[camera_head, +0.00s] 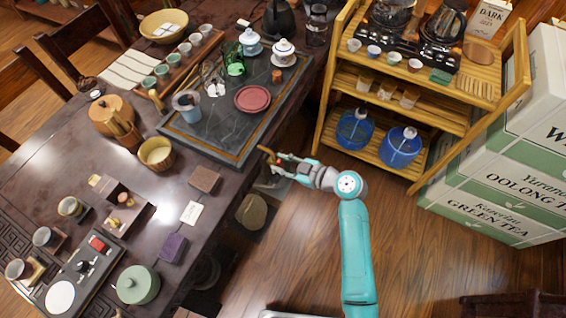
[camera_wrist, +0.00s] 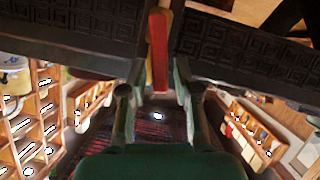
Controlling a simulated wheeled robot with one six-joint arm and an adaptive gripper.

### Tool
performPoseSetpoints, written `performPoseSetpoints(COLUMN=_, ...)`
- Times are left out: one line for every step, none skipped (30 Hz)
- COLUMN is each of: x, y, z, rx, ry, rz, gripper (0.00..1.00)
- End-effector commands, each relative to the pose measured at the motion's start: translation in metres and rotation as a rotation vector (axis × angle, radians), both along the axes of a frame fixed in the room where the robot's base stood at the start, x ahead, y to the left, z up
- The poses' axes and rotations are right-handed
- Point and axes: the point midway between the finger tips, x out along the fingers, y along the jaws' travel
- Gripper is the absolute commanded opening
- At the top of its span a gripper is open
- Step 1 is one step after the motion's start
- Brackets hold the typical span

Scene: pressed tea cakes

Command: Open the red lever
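The red lever (camera_wrist: 158,45) shows in the wrist view as an upright narrow red bar with a yellowish left side, against dark carved wood. My gripper (camera_wrist: 159,84) is open, with one finger on each side of the lever's lower end. Narrow gaps show between the lever and the fingers, so it does not look gripped. In the head view my gripper (camera_head: 272,161) is at the right edge of the dark table, beside the slate tea tray. The lever is small there and largely hidden by the fingers.
The dark table (camera_head: 60,150) holds cups, boxes and the slate tray (camera_head: 195,134). A round stool-like object (camera_head: 252,211) is near the table edge.

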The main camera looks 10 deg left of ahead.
Motion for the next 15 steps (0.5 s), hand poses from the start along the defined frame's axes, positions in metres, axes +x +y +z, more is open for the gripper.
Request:
performPoseSetpoints(x=0.0000, y=-0.0001, z=0.0000, rx=0.000, ry=0.000, rz=0.000, gripper=0.12)
performPoseSetpoints(x=-0.0001, y=-0.0001, z=0.0000, rx=0.000, ry=0.000, rz=0.000, gripper=0.04)
performPoseSetpoints(x=-0.0001, y=-0.0001, z=0.0000, rx=0.000, ry=0.000, rz=0.000, gripper=0.00)
performPoseSetpoints(x=-0.0001, y=-0.0001, z=-0.0001, rx=0.000, ry=0.000, rz=0.000, gripper=0.00)
performPoseSetpoints(x=-0.0002, y=-0.0001, z=0.0000, rx=0.000, ry=0.000, rz=0.000, gripper=0.00)
performPoseSetpoints(x=-0.0002, y=-0.0002, z=0.0000, rx=0.000, ry=0.000, rz=0.000, gripper=0.00)
performPoseSetpoints(x=-0.0002, y=-0.0001, z=0.0000, rx=0.000, ry=0.000, rz=0.000, gripper=0.00)
performPoseSetpoints(x=0.0001, y=-0.0002, z=0.0001, rx=0.001, ry=0.003, rz=0.000, gripper=0.00)
performPoseSetpoints(x=0.0010, y=-0.0004, z=0.0003, rx=0.004, ry=0.011, rz=0.000, gripper=0.00)
performPoseSetpoints(x=0.0019, y=-0.0007, z=0.0006, rx=0.009, ry=0.024, rz=0.000, gripper=0.00)
performPoseSetpoints(x=0.0029, y=-0.0010, z=0.0007, rx=0.015, ry=0.041, rz=0.000, gripper=0.00)
performPoseSetpoints(x=0.0046, y=-0.0017, z=0.0010, rx=0.025, ry=0.069, rz=0.000, gripper=0.00)
performPoseSetpoints(x=0.0060, y=-0.0022, z=0.0013, rx=0.034, ry=0.093, rz=0.000, gripper=0.00)
performPoseSetpoints(x=0.0076, y=-0.0028, z=0.0015, rx=0.042, ry=0.118, rz=0.000, gripper=0.00)
performPoseSetpoints(x=0.0093, y=-0.0036, z=0.0015, rx=0.054, ry=0.152, rz=0.000, gripper=0.00)
